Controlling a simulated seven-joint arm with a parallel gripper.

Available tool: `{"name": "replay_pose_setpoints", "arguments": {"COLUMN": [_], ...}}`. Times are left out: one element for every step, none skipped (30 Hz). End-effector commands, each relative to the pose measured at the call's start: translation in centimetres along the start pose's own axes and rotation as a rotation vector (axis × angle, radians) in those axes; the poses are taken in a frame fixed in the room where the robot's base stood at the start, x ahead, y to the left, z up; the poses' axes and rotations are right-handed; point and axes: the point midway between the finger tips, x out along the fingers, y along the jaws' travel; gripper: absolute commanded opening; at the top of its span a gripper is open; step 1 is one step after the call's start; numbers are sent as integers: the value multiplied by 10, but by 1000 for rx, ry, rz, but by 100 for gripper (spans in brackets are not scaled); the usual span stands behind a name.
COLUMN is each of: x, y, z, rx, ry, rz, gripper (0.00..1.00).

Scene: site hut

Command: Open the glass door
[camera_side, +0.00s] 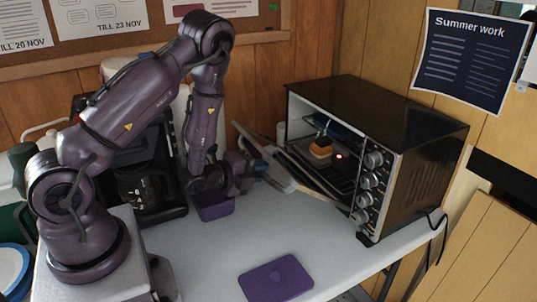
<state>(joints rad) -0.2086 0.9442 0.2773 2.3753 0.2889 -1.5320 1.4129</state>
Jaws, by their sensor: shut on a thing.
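The glass door (305,185) belongs to a black toaster oven (395,118) on the right of the table. The door is hinged at the bottom and tilted outward, well away from the oven front, so the inside shows. My gripper (259,168) is at the door's left outer edge and is shut on the door, probably at its handle. The fingertips are small and dark here, so the exact grip is hard to see. Inside the oven, a piece of food (321,149) lies on a rack, and a small red light glows beside it.
A purple lid (276,279) lies flat at the table's front. A purple container (213,206) stands below my gripper. A black coffee machine (145,180) stands behind my arm. The white table (230,248) is clear between lid and container.

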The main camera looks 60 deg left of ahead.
Motion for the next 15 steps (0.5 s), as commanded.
{"name": "replay_pose_setpoints", "arguments": {"x": [-2,-2,-3,-3,-3,-4,-4,-4,-4,-4,-4,-4,-4,-4,-4], "y": [8,12,16,19,21,24,27,29,31,33,34,35,36,37,38], "z": [0,0,1,1,1,1,1,1,1,1,1,1,1,1,1], "rx": [2,2,3,3,3,3,3,3,3,3,3,4,4,4,4], "ry": [0,0,0,0,0,0,0,0,0,0,0,0,0,0,-1], "rz": [6,7,5,5,4,3,3,3,3,3,2,1,1,1,1], "gripper": [0,0,0,0,0,0,0,0,0,0,0,0,0,0,0]}}
